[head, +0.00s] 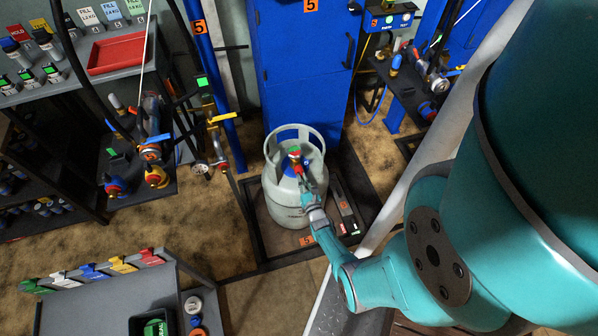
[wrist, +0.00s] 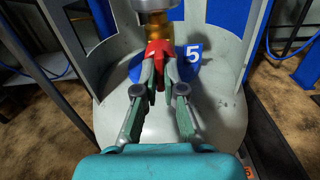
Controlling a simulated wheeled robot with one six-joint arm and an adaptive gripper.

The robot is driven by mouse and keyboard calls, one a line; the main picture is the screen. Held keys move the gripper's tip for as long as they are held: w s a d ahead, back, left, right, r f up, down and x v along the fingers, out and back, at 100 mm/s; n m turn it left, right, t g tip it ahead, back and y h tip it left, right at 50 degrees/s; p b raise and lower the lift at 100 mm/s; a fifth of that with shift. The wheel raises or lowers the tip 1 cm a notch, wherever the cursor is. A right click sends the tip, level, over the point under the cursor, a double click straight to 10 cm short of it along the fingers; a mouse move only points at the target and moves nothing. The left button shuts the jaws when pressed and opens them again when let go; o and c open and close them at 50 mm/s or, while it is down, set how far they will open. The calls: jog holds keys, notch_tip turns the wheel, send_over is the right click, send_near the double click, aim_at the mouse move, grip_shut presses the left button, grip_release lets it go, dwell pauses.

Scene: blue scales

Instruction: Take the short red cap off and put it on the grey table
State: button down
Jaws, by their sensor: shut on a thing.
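A light grey gas cylinder (head: 290,212) with an open collar stands on a dark scale platform. It also fills the wrist view (wrist: 120,128). My gripper (wrist: 158,76) reaches inside the collar and is shut on a red cap (wrist: 155,50) at the cylinder's brass valve (wrist: 153,28). The fingers cover part of the cap, and I cannot tell whether it is still seated on the valve. In the head view my gripper (head: 301,172) is at the collar. A grey table (head: 120,290) stands at the lower left, partly out of frame.
The lower-left table carries several coloured tags (head: 95,272) and a dark bin (head: 152,322). Another grey bench with a red tray (head: 117,53) stands upper left. A blue cabinet (head: 305,70) stands behind the cylinder. Hoses and valves hang at left. The collar wall surrounds my fingers.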

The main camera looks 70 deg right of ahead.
jog(key=c, duration=1.2)
grip_release()
jog(key=shift+s, duration=0.1)
jog(key=v, duration=1.1)
jog(key=shift+s+a, duration=0.25)
jog(key=shift+a, duration=0.1)
jog(key=shift+c, duration=0.4)
